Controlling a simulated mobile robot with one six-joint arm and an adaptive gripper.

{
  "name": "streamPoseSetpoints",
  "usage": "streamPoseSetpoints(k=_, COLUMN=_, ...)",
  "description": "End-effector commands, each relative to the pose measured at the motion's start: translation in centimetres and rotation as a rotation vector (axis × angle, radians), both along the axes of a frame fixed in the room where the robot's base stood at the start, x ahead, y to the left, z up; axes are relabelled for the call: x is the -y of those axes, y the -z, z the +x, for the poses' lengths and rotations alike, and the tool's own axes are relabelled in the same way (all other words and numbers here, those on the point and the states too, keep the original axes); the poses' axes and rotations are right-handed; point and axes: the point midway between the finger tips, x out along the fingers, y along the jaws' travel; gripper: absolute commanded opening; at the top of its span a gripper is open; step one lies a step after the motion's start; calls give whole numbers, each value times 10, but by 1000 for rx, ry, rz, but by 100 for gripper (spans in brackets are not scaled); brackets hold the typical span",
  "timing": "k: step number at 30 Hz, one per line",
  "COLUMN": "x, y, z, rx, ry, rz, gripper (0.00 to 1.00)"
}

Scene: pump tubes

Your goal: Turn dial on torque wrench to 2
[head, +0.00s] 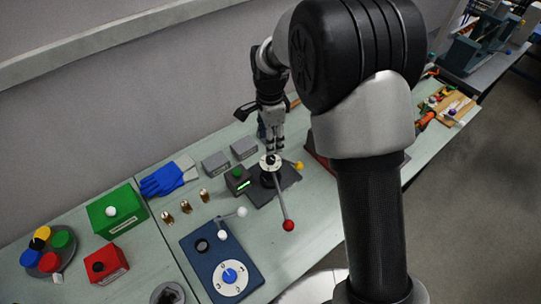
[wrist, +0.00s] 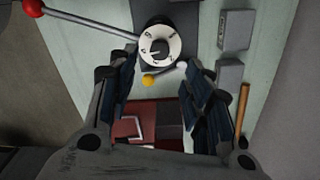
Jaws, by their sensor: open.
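The torque wrench (head: 282,200) stands on a dark base plate, with a long grey lever ending in a red ball. On top is a white dial (head: 270,161) with a black centre knob. In the wrist view the dial (wrist: 146,54) shows dark marks round its rim, too small to read surely. My gripper (head: 273,146) points down just above the dial. In the wrist view my gripper (wrist: 158,62) is open, its fingers either side of the dial's near edge and apart from the knob. The lever (wrist: 92,26) runs off to the upper left there.
A green-lit box (head: 238,181) stands left of the base plate, with grey blocks (head: 216,163) behind it. A yellow ball (head: 299,165) sticks out right of the dial. A blue board (head: 222,260) with a numbered dial lies in front. A red object (wrist: 135,118) lies below my fingers.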

Motion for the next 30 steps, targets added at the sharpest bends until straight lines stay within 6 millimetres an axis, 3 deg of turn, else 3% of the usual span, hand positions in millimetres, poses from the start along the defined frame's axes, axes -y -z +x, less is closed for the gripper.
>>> streamPoseSetpoints(k=1, x=0, y=14, z=-1, rx=-5, ry=0, rz=-1, gripper=46)
streamPoseSetpoints(k=6, x=0, y=48, z=-1, rx=-3, ry=-1, rz=-1, gripper=46)
streamPoseSetpoints(k=12, x=0, y=75, z=0, rx=-1, ry=-1, rz=0, gripper=46)
streamPoseSetpoints(k=25, x=0, y=83, z=0, rx=0, ry=-1, rz=0, gripper=46)
streamPoseSetpoints(k=30, x=0, y=83, z=0, rx=0, ry=-1, rz=0, gripper=34)
